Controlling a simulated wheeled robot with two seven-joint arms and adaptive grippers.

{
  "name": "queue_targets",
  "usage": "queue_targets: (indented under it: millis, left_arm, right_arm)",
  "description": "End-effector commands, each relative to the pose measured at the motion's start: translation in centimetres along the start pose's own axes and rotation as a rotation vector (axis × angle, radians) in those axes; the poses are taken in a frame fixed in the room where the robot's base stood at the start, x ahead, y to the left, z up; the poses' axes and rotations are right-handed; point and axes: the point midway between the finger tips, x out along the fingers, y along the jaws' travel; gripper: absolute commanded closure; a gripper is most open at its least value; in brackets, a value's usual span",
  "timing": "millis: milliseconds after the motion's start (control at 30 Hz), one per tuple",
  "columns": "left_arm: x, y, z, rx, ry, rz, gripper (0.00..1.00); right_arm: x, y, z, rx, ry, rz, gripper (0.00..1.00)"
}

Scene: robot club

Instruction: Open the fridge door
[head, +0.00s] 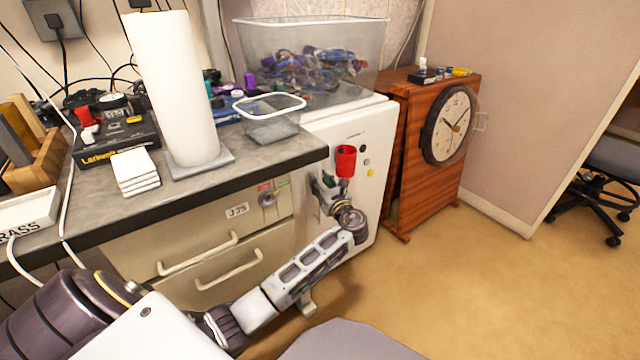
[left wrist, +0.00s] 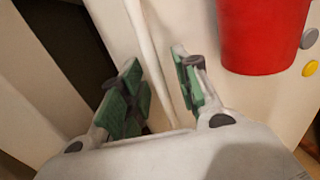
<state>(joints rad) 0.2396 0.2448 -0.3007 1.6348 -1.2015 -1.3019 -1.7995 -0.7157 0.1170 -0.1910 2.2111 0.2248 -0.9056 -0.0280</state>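The small white fridge (head: 378,135) stands at the right end of the counter. Its door carries a red cup and several small round magnets, and it looks shut. In the head view, my left gripper (head: 322,190) is at the left side of the door front, below and left of the red cup. In the left wrist view, my left gripper (left wrist: 160,95) is open, its green-padded fingers apart. A thin white upright bar, which looks like the door handle (left wrist: 147,50), runs down between the fingers. I cannot tell whether either finger touches it. My right gripper is not in view.
The red cup (left wrist: 262,35) is close to the right finger. Drawers (head: 215,262) under the counter (head: 262,160) are left of the fridge. A wooden cabinet with a clock (head: 450,125) stands right of it. The floor (head: 480,270) in front is clear.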

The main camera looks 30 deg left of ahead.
Motion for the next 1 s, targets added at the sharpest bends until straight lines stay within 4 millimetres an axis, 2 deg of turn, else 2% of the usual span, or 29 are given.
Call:
queue_targets:
  millis: [367,633,1000]
  left_arm:
    - [0.39,0.03,0.07,0.0,-0.001,0.001,0.68]
    - [0.37,0.02,0.05,-0.001,0.0,0.001,1.0]
    - [0.34,0.02,0.04,0.0,0.0,0.002,1.0]
  right_arm:
    - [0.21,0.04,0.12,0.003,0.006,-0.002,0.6]
    - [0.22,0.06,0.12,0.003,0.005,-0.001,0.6]
    - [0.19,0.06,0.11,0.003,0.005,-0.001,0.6]
